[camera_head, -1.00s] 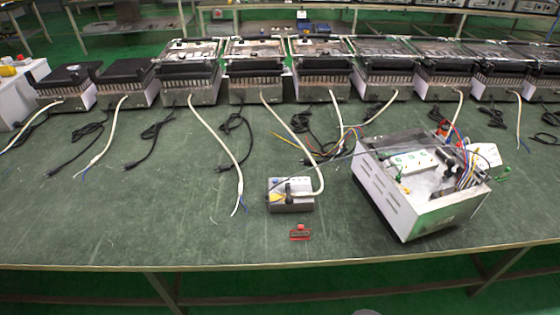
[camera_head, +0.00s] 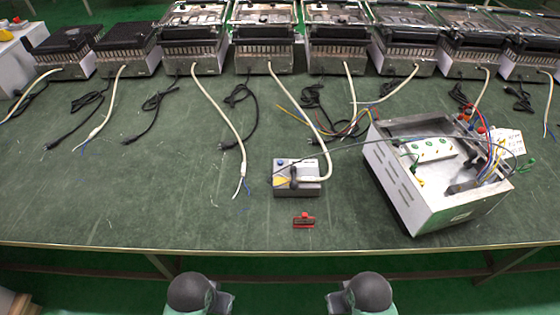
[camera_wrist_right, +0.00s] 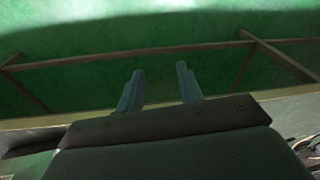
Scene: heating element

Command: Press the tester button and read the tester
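A small grey box (camera_head: 298,178) with a blue button-like spot (camera_head: 280,162) and a yellow patch stands near the table's front middle. A white cord runs to it. A small red and black item (camera_head: 304,220) lies in front of it, its markings too small to read. A large open metal box (camera_head: 436,172) with a white panel, green sockets and coloured wires stands to the right. I cannot tell which is the tester. My right gripper (camera_wrist_right: 160,74) shows in the right wrist view, fingers apart and empty, over the green floor by the table edge. My left gripper is out of view.
A row of heater units (camera_head: 265,45) with white and black cords lines the back of the green table (camera_head: 110,190). The table's front left is clear. Rounded parts of my own arms show below the front edge. A white box stands at the far left.

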